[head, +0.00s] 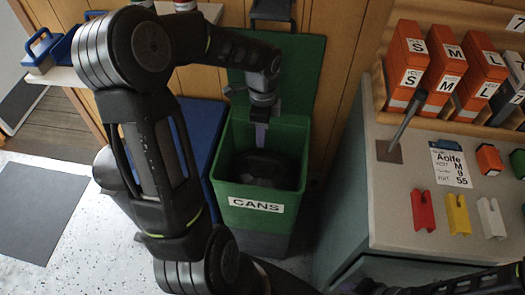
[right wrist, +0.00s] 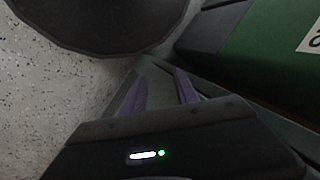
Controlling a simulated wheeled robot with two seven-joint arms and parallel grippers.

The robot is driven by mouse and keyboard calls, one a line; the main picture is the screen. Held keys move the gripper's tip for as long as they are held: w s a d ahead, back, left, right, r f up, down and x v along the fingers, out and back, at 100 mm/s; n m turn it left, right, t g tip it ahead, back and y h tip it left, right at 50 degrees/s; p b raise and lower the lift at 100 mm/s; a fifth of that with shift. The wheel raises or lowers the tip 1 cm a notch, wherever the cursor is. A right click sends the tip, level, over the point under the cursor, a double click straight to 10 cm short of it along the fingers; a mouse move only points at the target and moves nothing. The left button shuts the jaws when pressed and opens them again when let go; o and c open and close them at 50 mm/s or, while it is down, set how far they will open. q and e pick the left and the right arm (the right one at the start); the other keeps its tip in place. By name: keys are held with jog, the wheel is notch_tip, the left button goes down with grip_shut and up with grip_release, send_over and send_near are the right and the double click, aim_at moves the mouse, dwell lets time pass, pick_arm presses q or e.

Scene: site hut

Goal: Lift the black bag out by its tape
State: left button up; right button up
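The black bag (head: 262,170) sits down inside the green bin (head: 228,190), which has a "CANS" label on its front and its lid standing open behind. No tape on the bag can be made out. My left gripper (head: 261,138) points down into the bin mouth, above the bag's back part; its fingers show edge-on as one purple strip, so the gap is unclear. I cannot tell whether it touches the bag. My right gripper (right wrist: 160,88) is open with nothing between its purple fingers, low near the bin's green side (right wrist: 250,45).
A blue bin (head: 202,125) stands just left of the green one, partly behind my left arm. A grey counter (head: 385,215) at right carries red, yellow and white clips, a lever and a name card. Orange S, M and L boxes (head: 405,65) stand behind. Speckled floor lies at left.

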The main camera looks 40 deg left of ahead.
aim_at(263, 159)
pick_arm(q)
jog(key=shift+s, duration=0.1)
jog(key=shift+f, duration=0.1)
notch_tip(263, 159, down, 12)
jog(key=b, duration=0.9)
jog(key=shift+r+b, duration=0.2)
jog(key=shift+b, duration=0.15)
jog(key=shift+f+b, duration=0.3)
jog(key=shift+f, duration=0.3)
jog(key=shift+c, duration=0.3)
grip_shut()
jog(key=shift+r, duration=0.1)
